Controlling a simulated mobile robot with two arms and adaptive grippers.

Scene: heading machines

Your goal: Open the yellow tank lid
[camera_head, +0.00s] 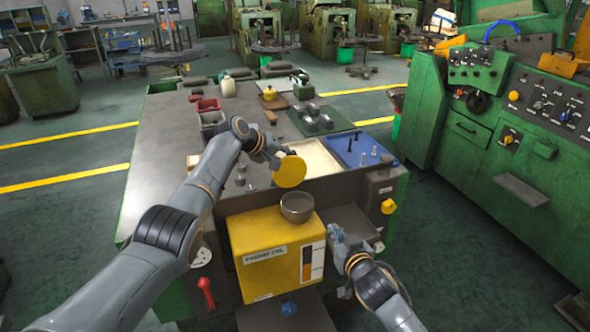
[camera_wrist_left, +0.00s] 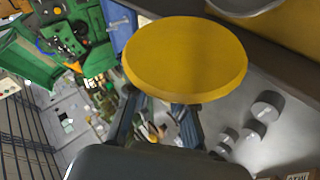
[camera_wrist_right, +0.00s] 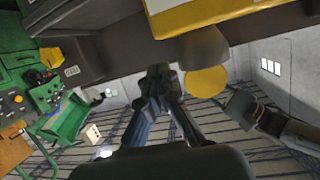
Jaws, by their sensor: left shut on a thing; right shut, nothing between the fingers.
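The yellow tank (camera_head: 270,250) hangs at the front of the bench, with a grey round filler neck (camera_head: 297,207) on its top. The round yellow lid (camera_head: 290,172) is off the neck, held above and a little left of it. My left gripper (camera_head: 277,160) is shut on the lid; in the left wrist view the lid (camera_wrist_left: 186,58) covers the fingertips. My right gripper (camera_head: 340,243) is shut and empty, just right of the tank. In the right wrist view, its fingers (camera_wrist_right: 160,78) are together, and the lid (camera_wrist_right: 207,82) shows beyond the neck (camera_wrist_right: 203,48).
Behind the lid lie a cream tray (camera_head: 310,158) and a blue tray (camera_head: 360,149) with small metal parts. A red handle (camera_head: 206,292) is left of the tank. A green machine (camera_head: 500,140) stands at right, with open floor between.

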